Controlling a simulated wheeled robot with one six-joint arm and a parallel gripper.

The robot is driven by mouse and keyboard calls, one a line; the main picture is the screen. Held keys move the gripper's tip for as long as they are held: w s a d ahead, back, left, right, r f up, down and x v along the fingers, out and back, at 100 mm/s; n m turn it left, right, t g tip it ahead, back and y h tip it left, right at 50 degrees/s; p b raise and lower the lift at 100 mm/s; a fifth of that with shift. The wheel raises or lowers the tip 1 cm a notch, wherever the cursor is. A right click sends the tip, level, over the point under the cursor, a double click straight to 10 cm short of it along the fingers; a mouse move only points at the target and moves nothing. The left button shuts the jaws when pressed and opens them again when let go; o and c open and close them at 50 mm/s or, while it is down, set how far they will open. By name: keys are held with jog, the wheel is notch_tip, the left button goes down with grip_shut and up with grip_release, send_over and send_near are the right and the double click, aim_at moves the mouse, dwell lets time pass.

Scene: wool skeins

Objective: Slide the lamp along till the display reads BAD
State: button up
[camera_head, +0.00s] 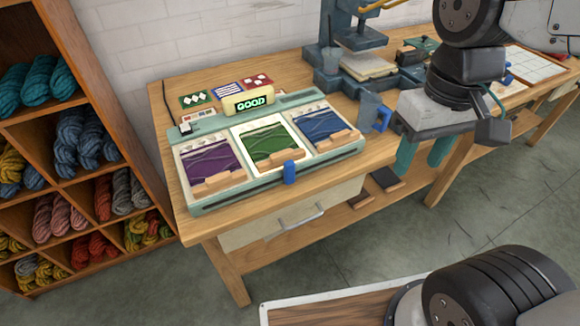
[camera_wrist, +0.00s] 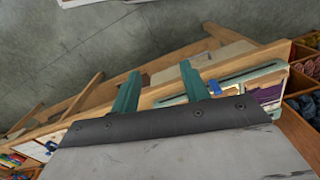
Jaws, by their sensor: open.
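A teal tester box (camera_head: 197,204) lies on the wooden bench. Its display (camera_head: 253,103) reads GOOD in green. It holds three swatches side by side: purple (camera_head: 208,160), green (camera_head: 266,143) and blue (camera_head: 319,124). The middle bay looks brighter than its neighbours. A blue knob (camera_head: 290,173) stands at the box's front edge, before the green swatch; I see no separate lamp body. My gripper (camera_head: 422,162) is open and empty, its teal fingers pointing down, to the right of the box and apart from it. The fingers also show in the wrist view (camera_wrist: 160,70).
Pattern cards (camera_head: 228,91) lie behind the display. A wool shelf (camera_head: 95,160) stands at left.

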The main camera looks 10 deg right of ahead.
jog(key=w+a+f+n+g, duration=0.1)
jog(key=w+a+f+n, duration=0.1)
jog(key=w+a+f, duration=0.35)
jog(key=t, duration=0.1)
send_over(289, 163)
jog(key=shift+n, duration=0.3)
notch_tip(289, 163, down, 6)
jog(key=shift+s+d+f, duration=0.1)
jog(key=shift+f, duration=0.25)
notch_tip(289, 163, down, 8)
jog(key=shift+r, duration=0.25)
grip_shut()
